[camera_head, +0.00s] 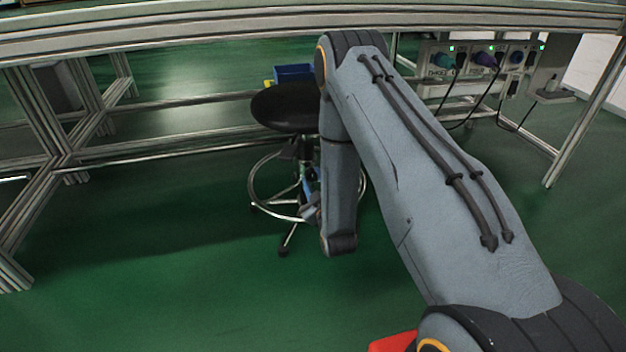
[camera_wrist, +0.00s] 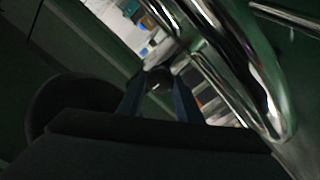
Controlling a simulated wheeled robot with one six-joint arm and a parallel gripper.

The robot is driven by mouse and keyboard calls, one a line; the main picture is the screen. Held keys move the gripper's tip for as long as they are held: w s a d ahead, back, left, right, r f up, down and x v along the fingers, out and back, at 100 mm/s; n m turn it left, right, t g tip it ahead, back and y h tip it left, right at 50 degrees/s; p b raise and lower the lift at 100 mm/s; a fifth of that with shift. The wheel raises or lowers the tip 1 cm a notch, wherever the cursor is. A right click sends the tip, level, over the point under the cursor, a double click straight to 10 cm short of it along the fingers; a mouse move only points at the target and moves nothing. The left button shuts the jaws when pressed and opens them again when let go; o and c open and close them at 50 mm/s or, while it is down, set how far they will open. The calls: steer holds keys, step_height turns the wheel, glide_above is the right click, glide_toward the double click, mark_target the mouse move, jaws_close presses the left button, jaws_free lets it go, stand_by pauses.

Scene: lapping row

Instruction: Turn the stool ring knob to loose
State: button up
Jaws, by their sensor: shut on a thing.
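The stool has a black round seat (camera_head: 288,108) and a chrome foot ring (camera_head: 268,208) low around its column, left of centre in the head view. The ring is large and bright at the right of the wrist view (camera_wrist: 262,75). A small dark round knob (camera_wrist: 160,76) lies between the fingertips of my gripper (camera_wrist: 159,90). My gripper is shut on this knob, beside the ring. In the head view my arm hides part of the stool, and the knob cannot be made out there. I cannot read the knob's turn position.
The metal bench (camera_head: 200,35) spans above, with a rail (camera_head: 190,148) behind the stool. Frame legs (camera_head: 48,150) stand at the left. A blue bin (camera_head: 294,73) sits beyond the seat. A socket panel (camera_head: 480,62) with cables hangs at the right.

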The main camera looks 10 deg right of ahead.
steer(key=m+p, duration=0.3)
steer(key=p, duration=0.1)
steer(key=shift+s+r+m, duration=0.1)
steer(key=shift+r+m, duration=0.05)
steer(key=shift+m, duration=0.25)
steer(key=m+p, duration=0.3)
steer(key=shift+m+p, duration=0.3)
steer(key=shift+p, duration=0.1)
steer(key=m+p, duration=0.3)
steer(key=m, duration=0.1)
steer(key=shift+p, duration=0.3)
steer(key=shift+d+m+p, duration=0.1)
steer(key=shift+m+p, duration=0.9)
steer(key=shift+m, duration=1.1)
steer(key=o, duration=1)
steer(key=shift+o, duration=0.2)
